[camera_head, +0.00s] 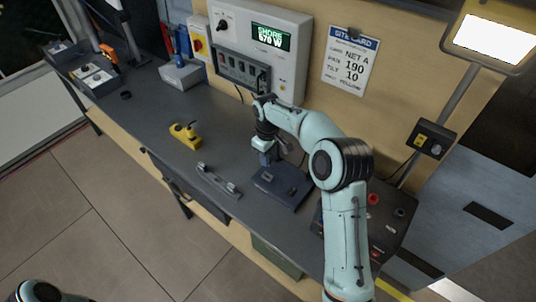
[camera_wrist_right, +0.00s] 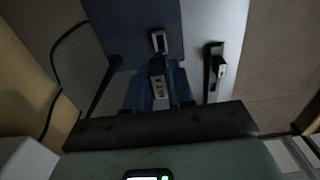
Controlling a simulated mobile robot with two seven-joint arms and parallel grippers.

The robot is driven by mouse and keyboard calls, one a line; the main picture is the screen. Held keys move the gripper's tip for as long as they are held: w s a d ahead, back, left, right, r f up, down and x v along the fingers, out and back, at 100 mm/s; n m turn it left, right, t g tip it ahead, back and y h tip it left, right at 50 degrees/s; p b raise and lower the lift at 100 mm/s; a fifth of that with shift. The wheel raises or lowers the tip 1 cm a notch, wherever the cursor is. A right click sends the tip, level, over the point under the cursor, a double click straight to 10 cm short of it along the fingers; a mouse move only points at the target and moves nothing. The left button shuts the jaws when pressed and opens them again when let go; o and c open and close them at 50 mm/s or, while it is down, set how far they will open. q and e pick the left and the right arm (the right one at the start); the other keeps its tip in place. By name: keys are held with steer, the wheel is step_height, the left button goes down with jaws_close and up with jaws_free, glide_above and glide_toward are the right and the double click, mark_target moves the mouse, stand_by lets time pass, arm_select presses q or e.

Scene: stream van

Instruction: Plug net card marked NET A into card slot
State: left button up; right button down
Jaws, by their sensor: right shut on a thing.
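My right gripper (camera_head: 269,157) points down over the dark blue plate (camera_head: 284,188) on the bench. In the right wrist view it is shut on a small card (camera_wrist_right: 158,88) with a pale label. The label's lettering is too small to read surely, but it looks like NET A. A light-rimmed slot piece (camera_wrist_right: 159,42) stands on the blue plate just beyond the card. The card appears apart from it. The card's lower end is hidden. My left gripper is out of view; only a piece of my left arm shows at the bottom left.
A grey bar with two upright pieces (camera_head: 218,182) lies left of the plate. A yellow tool (camera_head: 186,135) is farther left. A control box with a red button (camera_head: 373,198) stands at right.

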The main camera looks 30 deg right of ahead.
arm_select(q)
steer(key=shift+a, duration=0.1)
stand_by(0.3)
arm_select(e)
steer(key=shift+f, duration=0.9)
step_height(320, 180, down, 2)
steer(key=shift+f+b, duration=0.1)
steer(key=shift+b, duration=0.25)
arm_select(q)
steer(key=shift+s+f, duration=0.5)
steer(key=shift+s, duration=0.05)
arm_select(e)
steer(key=shift+f, duration=0.45)
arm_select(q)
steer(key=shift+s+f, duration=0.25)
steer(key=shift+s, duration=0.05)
arm_select(e)
steer(key=shift+f, duration=1.35)
steer(key=c, duration=0.9)
jaws_free()
